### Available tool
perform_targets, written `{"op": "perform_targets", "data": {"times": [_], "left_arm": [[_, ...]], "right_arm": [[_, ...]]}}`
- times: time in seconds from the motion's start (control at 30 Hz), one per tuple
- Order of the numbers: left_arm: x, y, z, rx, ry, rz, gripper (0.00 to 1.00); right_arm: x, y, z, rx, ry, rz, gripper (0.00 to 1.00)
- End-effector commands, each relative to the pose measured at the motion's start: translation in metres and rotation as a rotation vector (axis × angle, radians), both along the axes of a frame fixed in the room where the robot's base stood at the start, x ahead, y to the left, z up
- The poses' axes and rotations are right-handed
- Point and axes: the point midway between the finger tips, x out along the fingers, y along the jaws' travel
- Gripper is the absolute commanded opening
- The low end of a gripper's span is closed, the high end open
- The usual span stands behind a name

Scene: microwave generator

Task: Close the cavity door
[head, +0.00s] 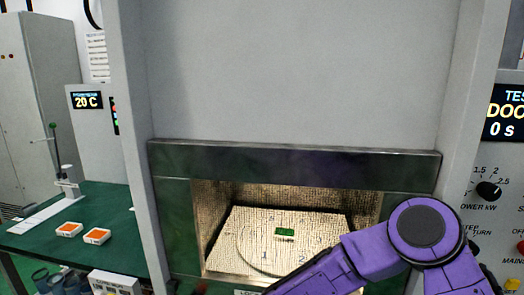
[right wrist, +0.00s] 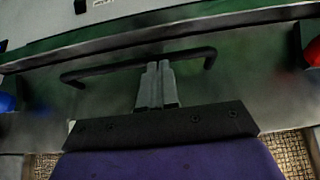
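The cavity (head: 285,225) stands open in the head view. A turntable plate inside bears a small green piece (head: 285,233). A dark band (head: 290,165) runs above the opening. The right wrist view shows a greenish panel (right wrist: 245,65) with a black bar handle (right wrist: 100,73), which looks like part of the door; the head view does not show this handle clearly. My right gripper (right wrist: 158,66) has its fingers together, tips at the middle of the handle. The bar runs across both fingers; contact is unclear. My purple right arm covers the lower right of the opening. My left gripper is out of view.
In the right wrist view, a red knob (right wrist: 313,52) and a blue one (right wrist: 6,102) flank the panel. A control panel (head: 490,188) is at the right. A green bench (head: 100,205) with two orange-and-white blocks stands at the left.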

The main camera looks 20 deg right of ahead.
Motion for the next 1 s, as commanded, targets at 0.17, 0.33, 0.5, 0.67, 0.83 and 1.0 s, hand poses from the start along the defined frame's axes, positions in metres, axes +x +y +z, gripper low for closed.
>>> {"op": "perform_targets", "data": {"times": [0.17, 0.33, 0.5, 0.67, 0.83, 1.0], "left_arm": [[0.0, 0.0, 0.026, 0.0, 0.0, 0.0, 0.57], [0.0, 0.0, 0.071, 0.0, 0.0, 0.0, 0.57], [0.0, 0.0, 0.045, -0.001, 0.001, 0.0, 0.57], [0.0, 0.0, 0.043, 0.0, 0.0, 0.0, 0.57], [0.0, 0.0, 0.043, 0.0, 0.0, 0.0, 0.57], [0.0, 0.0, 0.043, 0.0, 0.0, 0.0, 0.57]], "right_arm": [[-0.002, -0.002, 0.019, -0.002, 0.007, -0.002, 0.0], [0.001, -0.006, 0.057, -0.002, 0.0, -0.006, 0.0], [-0.024, 0.008, 0.084, 0.0, -0.008, -0.003, 0.0], [-0.04, 0.015, 0.111, -0.001, -0.006, -0.005, 0.0], [-0.048, 0.018, 0.123, -0.001, -0.004, -0.006, 0.0], [-0.049, 0.019, 0.124, -0.001, -0.003, -0.006, 0.0]]}}
